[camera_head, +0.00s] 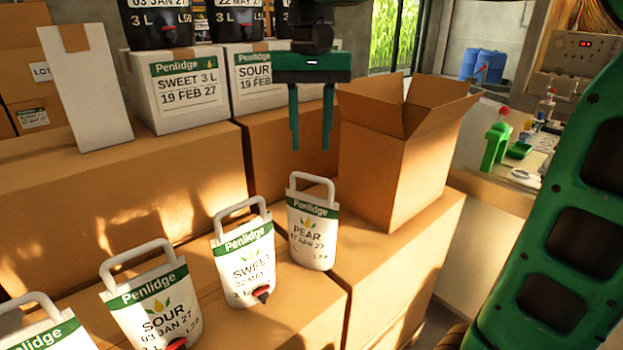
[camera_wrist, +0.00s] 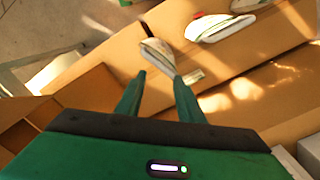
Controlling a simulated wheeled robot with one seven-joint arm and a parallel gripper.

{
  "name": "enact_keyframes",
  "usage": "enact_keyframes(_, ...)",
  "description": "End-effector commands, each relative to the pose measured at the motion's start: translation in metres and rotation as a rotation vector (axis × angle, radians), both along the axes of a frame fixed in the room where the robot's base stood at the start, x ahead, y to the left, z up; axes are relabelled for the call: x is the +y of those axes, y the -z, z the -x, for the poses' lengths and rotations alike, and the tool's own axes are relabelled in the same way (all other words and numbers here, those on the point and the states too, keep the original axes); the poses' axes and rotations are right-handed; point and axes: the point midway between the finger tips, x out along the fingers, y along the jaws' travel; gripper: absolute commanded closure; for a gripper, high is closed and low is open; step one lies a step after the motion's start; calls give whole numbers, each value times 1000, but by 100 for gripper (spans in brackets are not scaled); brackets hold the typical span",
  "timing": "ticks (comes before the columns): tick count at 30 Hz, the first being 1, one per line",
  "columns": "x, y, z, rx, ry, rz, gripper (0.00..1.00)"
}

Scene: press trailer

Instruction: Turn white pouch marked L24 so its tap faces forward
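A white pouch labelled PEAR (camera_head: 312,236) with a green band and a looped white handle stands upright on a cardboard box. No tap shows on its visible face. Its small lot mark looks like L2-something; the last digit is unclear. My gripper (camera_head: 311,146) points down above and behind it, fingers apart and empty, not touching it. In the wrist view, a white pouch (camera_wrist: 157,56), apparently the same one, lies just beyond the open fingertips (camera_wrist: 164,80).
A SWEET pouch (camera_head: 244,262) and a SOUR pouch (camera_head: 155,308), both with red-black taps showing, stand to the left. An open cardboard box (camera_head: 392,165) stands close behind right. White cartons (camera_head: 182,92) are at the back left.

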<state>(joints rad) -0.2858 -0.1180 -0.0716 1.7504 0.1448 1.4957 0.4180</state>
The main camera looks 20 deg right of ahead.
Motion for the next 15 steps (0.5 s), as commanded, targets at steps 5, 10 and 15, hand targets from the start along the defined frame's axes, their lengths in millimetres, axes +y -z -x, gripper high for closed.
enact_keyframes(5, -1, 0, 0, 0, -218, 0, 66)
enact_keyframes(10, -1, 0, 0, 0, -432, 0, 66)
enact_keyframes(15, -1, 0, 0, 0, -647, -1, 66)
